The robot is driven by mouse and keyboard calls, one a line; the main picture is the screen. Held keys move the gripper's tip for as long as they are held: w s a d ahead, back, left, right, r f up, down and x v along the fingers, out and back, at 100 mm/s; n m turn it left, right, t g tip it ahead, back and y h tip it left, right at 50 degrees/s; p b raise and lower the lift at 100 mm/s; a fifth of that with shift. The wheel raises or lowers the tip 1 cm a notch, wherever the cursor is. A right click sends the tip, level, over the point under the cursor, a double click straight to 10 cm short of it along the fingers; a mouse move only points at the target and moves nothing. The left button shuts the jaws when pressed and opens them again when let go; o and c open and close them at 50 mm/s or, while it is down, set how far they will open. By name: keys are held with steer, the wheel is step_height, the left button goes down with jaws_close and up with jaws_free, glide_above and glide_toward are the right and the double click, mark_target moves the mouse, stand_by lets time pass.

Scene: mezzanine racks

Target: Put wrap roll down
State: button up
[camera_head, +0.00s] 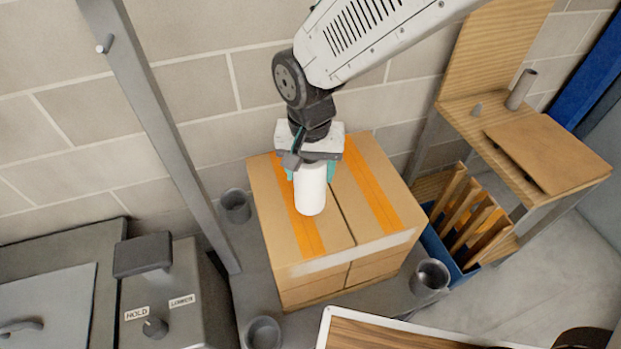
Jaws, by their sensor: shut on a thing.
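The wrap roll (311,191) is a white upright cylinder in the camera_head view. My gripper (312,172) is shut on its upper part, with a teal finger on each side. The roll is over the top of a cardboard box stack (342,215) with orange tape strips. Its lower end appears at or just above the box top; I cannot tell whether it touches.
Metal cups (430,277) stand around the boxes. A grey post (160,120) rises at left, near a control box (165,300) labelled HOLD and LOWER. A wooden bench (490,125) stands at right, above a blue bin (440,252) of wooden slats. A block wall is behind.

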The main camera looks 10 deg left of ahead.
steer(key=shift+f, duration=1.65)
steer(key=shift+f, duration=0.1)
steer(key=o, duration=1.2)
steer(key=shift+f, duration=0.1)
step_height(320, 180, up, 12)
steer(key=shift+s+r, duration=0.15)
steer(key=shift+r, duration=0.05)
steer(key=shift+d, duration=0.1)
